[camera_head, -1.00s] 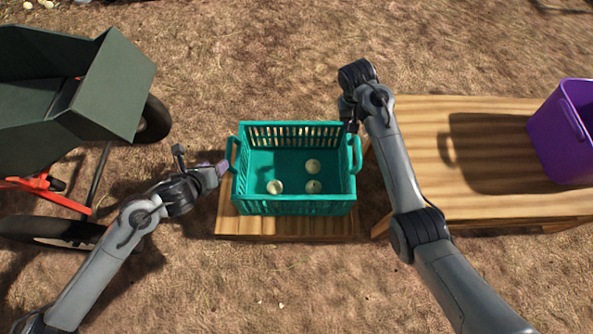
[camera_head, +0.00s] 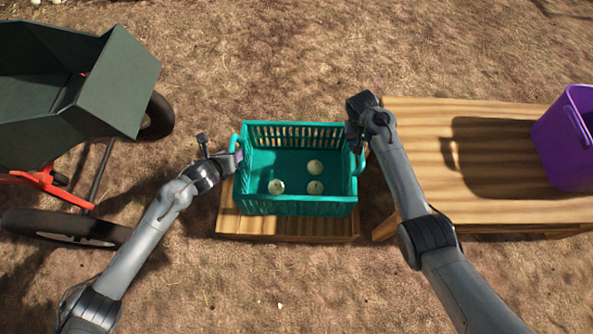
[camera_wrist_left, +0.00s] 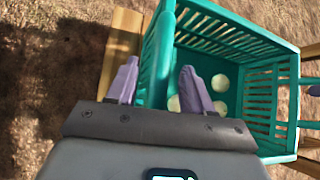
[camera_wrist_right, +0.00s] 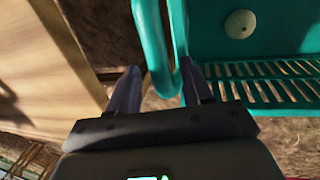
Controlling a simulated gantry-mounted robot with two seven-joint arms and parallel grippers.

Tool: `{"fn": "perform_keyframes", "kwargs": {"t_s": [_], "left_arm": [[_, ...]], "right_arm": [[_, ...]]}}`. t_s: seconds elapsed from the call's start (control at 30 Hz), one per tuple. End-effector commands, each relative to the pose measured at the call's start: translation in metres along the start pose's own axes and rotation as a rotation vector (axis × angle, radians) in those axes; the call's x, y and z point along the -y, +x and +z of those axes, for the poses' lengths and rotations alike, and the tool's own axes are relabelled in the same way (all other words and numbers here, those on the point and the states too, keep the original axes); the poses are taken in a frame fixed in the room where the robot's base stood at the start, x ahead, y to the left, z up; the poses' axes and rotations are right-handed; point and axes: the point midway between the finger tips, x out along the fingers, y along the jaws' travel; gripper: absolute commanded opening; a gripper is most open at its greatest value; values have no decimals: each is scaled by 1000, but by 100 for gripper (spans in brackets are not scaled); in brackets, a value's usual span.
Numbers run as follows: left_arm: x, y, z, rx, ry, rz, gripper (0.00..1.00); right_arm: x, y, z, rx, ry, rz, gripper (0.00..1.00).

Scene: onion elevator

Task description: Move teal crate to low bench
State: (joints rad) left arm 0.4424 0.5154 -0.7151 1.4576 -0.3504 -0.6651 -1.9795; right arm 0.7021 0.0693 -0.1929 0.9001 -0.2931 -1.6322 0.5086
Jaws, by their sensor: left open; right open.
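The teal crate (camera_head: 295,208) sits upright on the low bench (camera_head: 285,228), a small wooden platform, with several pale onions (camera_head: 315,167) inside. My left gripper (camera_head: 238,158) is open at the crate's left side; in the left wrist view its lilac fingers (camera_wrist_left: 158,82) stand either side of the crate's left wall, near the handle. My right gripper (camera_head: 354,140) is at the crate's right side, partly hidden by its wrist. In the right wrist view its open fingers (camera_wrist_right: 162,85) straddle the teal right handle (camera_wrist_right: 152,45). Whether any finger touches is not clear.
A higher wooden table (camera_head: 420,150) stands right of the crate, close to my right arm, with a purple bucket (camera_head: 560,145) at its right end. A green cart (camera_head: 115,90) with dark wheels stands at left. Bare ground lies in front and behind.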

Motion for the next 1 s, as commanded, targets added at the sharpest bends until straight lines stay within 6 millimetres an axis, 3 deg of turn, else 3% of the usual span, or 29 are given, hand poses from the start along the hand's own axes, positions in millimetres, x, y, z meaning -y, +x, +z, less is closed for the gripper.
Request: {"fn": "perform_keyframes", "kwargs": {"t_s": [0.5,0.83,1.0], "left_arm": [[0,10,0,0,1,0,51],[0,10,0,0,1,0,0],[0,10,0,0,1,0,0]], "right_arm": [[0,10,0,-1,-1,0,50],[0,10,0,-1,0,0,0],[0,10,0,-1,0,0,0]]}}
